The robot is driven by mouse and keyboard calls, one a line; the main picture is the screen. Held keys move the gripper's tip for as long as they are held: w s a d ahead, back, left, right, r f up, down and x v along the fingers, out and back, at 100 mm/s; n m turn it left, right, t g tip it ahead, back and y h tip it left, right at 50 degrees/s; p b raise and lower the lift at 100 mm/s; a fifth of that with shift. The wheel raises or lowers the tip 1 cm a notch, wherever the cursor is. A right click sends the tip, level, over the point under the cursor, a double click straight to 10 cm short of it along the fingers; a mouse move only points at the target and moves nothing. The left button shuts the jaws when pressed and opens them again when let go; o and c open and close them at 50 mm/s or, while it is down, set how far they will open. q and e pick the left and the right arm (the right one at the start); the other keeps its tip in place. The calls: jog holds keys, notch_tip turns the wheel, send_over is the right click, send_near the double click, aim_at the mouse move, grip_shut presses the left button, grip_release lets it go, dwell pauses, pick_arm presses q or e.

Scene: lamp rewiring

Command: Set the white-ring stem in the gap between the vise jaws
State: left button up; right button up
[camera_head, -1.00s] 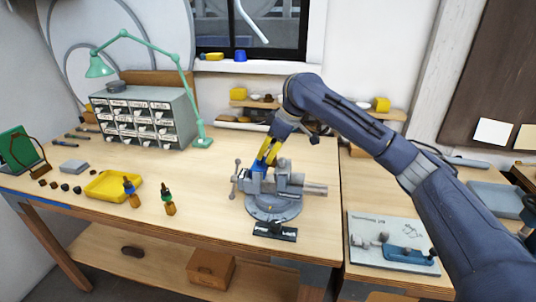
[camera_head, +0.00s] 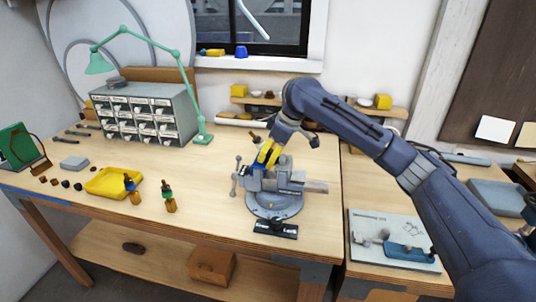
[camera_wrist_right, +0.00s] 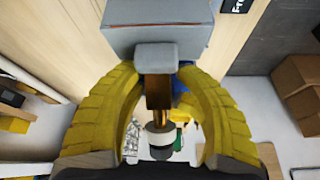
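The vise (camera_head: 274,203) stands on the bench near its right front, with a jaw (camera_wrist_right: 157,35) filling the top of the right wrist view. The white-ring stem (camera_wrist_right: 157,95) shows there as a brass shaft with a white ring (camera_wrist_right: 160,134) and dark end toward the camera. It stands against the jaw's edge; how deep it sits in the gap is hidden. My right gripper (camera_head: 265,160) is above the vise. Its yellow fingers (camera_wrist_right: 158,72) are spread on both sides of the stem, with space visible beside the shaft. My left gripper is not in view.
Two amber pieces with coloured collars, one blue (camera_head: 133,190) and one green (camera_head: 169,200), stand left of the vise by a yellow tray (camera_head: 103,188). A black label plate (camera_head: 276,229) lies before the vise. A drawer cabinet (camera_head: 148,112) and green lamp (camera_head: 180,62) stand behind.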

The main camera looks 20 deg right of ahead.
jog(key=shift+d+f, duration=0.4)
jog(key=shift+f, duration=0.3)
jog(key=shift+d+r, duration=0.15)
jog(key=shift+r, duration=0.3)
jog(key=v, duration=0.6)
jog(key=shift+a+r, duration=0.3)
jog(key=shift+r, duration=0.05)
jog(key=shift+s+r, duration=0.2)
jog(key=shift+r, duration=0.55)
jog(key=shift+w+a+r+v, duration=0.1)
jog(key=shift+w+a+v, duration=0.05)
jog(key=shift+v, duration=1.3)
jog(key=shift+w+a+r+v, duration=0.1)
jog(key=shift+a+v, duration=0.05)
jog(key=shift+v, duration=1.35)
jog(key=shift+w+a+r+v, duration=0.1)
jog(key=shift+w+a+v, duration=0.1)
jog(key=shift+v, duration=1.25)
jog(key=shift+f, duration=0.1)
